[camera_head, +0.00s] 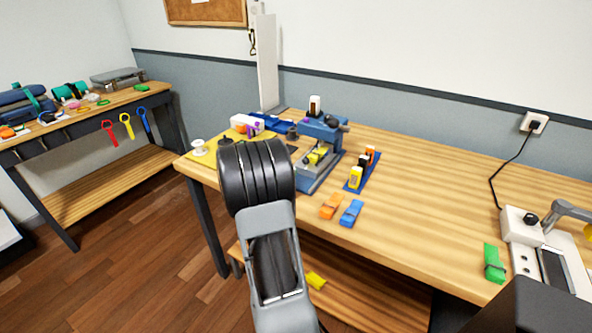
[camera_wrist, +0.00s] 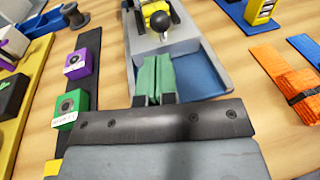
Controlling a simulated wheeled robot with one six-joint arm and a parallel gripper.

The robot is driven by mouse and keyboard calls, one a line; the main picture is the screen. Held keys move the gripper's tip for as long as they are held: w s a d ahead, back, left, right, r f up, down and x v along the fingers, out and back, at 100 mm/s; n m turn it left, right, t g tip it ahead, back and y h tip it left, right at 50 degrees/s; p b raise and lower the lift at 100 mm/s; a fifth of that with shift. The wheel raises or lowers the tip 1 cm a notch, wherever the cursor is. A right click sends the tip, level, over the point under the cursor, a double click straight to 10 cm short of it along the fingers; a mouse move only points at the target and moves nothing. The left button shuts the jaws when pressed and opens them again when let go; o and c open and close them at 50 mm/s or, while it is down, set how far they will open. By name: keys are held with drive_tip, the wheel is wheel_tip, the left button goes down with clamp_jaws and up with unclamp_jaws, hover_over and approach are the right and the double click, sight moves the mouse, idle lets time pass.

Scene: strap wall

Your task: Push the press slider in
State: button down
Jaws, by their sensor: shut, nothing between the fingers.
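The press (camera_head: 322,131) is a blue and grey device on the workbench, in the middle of the head view. Its grey slider (camera_wrist: 146,42) shows at the top of the wrist view, with a yellow and black piece (camera_wrist: 160,17) with a round black knob on it. The same yellow piece shows in the head view (camera_head: 317,155). My gripper (camera_wrist: 152,62) has green-padded fingers, shut together and empty. They point at the near side of the slider, over the blue bed (camera_wrist: 205,76) of the press. I cannot tell whether they touch the slider. My arm hides the gripper in the head view.
Left of the press in the wrist view are a purple block (camera_wrist: 78,63) and a green block (camera_wrist: 72,104) on a dark strip. An orange strap piece (camera_wrist: 298,85) lies at right. A blue rack (camera_head: 361,172) stands right of the press.

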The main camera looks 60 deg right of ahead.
drive_tip(key=a, duration=0.6)
drive_tip(key=w+a+r, duration=0.1)
drive_tip(key=a, duration=0.2)
drive_tip(key=shift+w+a+r, duration=0.1)
drive_tip(key=shift+a, duration=0.3)
drive_tip(key=s+a+r+m+t+y+p, duration=0.2)
drive_tip(key=a+m+y, duration=0.3)
drive_tip(key=a, duration=0.5)
drive_tip(key=s+a+r+m+t+y+p, duration=0.1)
drive_tip(key=a+r+m+y+p, duration=0.3)
drive_tip(key=a, duration=0.7)
drive_tip(key=s+a+r+m+t+y+p, duration=0.2)
drive_tip(key=s+a+r+m+y+p, duration=0.1)
drive_tip(key=a+m+y, duration=0.4)
drive_tip(key=a+r, duration=0.1)
drive_tip(key=a, duration=0.2)
drive_tip(key=shift+s+a+r+t+y+p, duration=0.15)
drive_tip(key=shift+s+a+t+y+p, duration=0.05)
drive_tip(key=shift+s+t+y+p, duration=0.1)
drive_tip(key=shift+d+m, duration=0.15)
drive_tip(key=shift+m, duration=0.15)
